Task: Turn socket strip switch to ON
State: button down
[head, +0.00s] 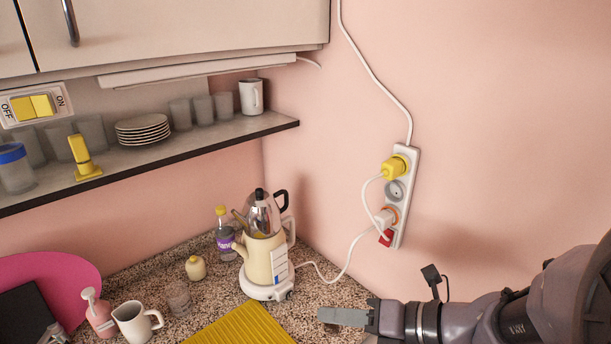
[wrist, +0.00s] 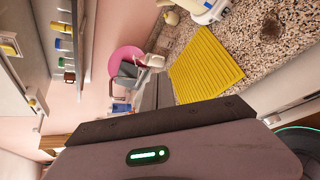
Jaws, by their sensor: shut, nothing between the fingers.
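The white socket strip (head: 405,216) is fixed upright, slightly tilted, on the pink wall at the right of the head view. A yellow plug (head: 395,167) sits in its upper socket and a white plug (head: 382,217) in its lower one. Its red switch (head: 386,238) is at the lower end, partly covered by the plug and cable; I cannot tell its position. My gripper (head: 322,316) is shut and empty, below and left of the strip, apart from it. Its fingers also show in the wrist view (wrist: 157,92), where the strip is not seen.
A kettle (head: 265,262) stands on the speckled counter, its white cable (head: 345,266) running toward the strip. A yellow mat (head: 240,326) lies left of my gripper. A yellow OFF/ON switch (head: 33,107) is at upper left. The wall around the strip is mostly bare.

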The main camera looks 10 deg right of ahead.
jog(key=w+d+r+m+t+p, duration=0.1)
jog(key=w+d+m+t, duration=0.3)
jog(key=d+m, duration=0.3)
jog(key=m+t+h, duration=0.4)
jog(key=m+h, duration=0.1)
jog(key=m, duration=0.7)
send_near(386, 236)
jog(key=s+a, duration=0.4)
jog(key=s, duration=0.1)
jog(key=w+f+b, duration=0.2)
jog(key=w, duration=0.9)
jog(key=shift+w+a+b, duration=0.2)
jog(key=shift+a+b, duration=0.1)
jog(key=shift+a, duration=0.15)
jog(key=shift+f, duration=0.15)
jog(key=n, duration=0.2)
jog(key=d+f+n+t, duration=0.1)
jog(key=shift+w+n+p, duration=0.25)
jog(key=shift+n+p, duration=0.1)
jog(key=shift+n, duration=0.05)
